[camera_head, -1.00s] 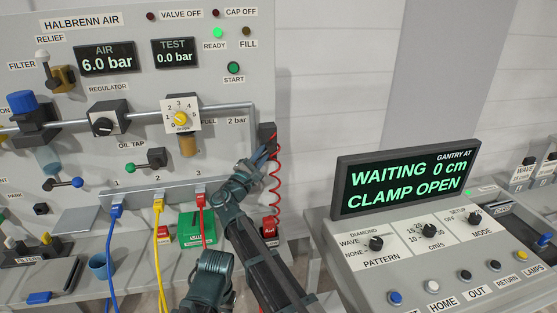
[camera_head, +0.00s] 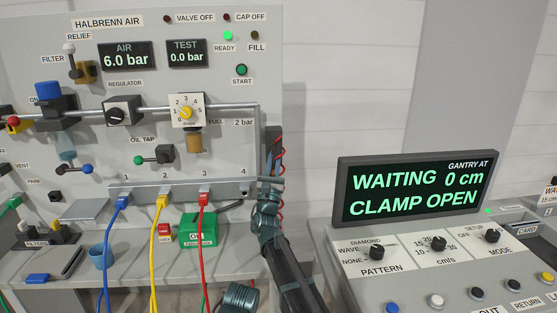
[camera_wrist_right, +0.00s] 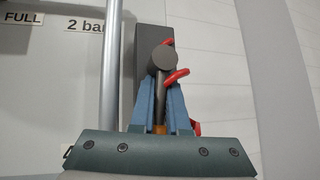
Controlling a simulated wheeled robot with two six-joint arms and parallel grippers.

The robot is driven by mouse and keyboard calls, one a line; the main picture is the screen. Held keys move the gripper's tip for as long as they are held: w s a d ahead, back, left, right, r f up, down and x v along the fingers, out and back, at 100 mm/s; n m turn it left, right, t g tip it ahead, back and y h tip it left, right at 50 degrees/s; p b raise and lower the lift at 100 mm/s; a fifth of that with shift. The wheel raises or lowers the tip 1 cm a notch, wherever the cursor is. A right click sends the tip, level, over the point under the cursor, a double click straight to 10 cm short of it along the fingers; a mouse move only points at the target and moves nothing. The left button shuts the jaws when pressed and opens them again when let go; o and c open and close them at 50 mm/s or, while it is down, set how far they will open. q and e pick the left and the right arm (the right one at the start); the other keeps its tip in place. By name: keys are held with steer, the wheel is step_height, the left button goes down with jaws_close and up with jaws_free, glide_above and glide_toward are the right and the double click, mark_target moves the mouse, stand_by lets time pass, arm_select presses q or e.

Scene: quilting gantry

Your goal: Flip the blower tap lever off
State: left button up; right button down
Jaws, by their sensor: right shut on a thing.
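My right gripper (camera_head: 271,182) is at the right edge of the air panel, below a dark block (camera_head: 273,140). In the right wrist view my right gripper (camera_wrist_right: 160,88) is shut around a slim dark lever (camera_wrist_right: 159,112), which I take for the blower tap lever. The lever runs down from a round dark hub (camera_wrist_right: 160,57), with an orange part (camera_wrist_right: 159,129) low between the fingers. In the head view I cannot make the lever out behind my gripper. My left gripper is not in view.
A grey pipe (camera_wrist_right: 112,75) runs close left of the gripper. The red coiled hose (camera_head: 282,212) hangs just behind it. Blue, yellow and red hoses (camera_head: 204,235) hang left. The gantry console (camera_head: 415,185) stands right. Plain wall lies between panel and console.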

steer(key=shift+d+n+t+y, duration=0.1)
steer(key=shift+n+t+y, duration=0.4)
steer(key=shift+n+y, duration=1)
steer(key=shift+n, duration=0.1)
steer(key=c, duration=0.9)
jaws_free()
steer(key=b+v, duration=0.5)
steer(key=v, duration=0.2)
steer(key=shift+s+f+b, duration=0.15)
steer(key=shift+f+b, duration=0.05)
steer(key=shift+b, duration=0.15)
steer(key=shift+r, duration=0.1)
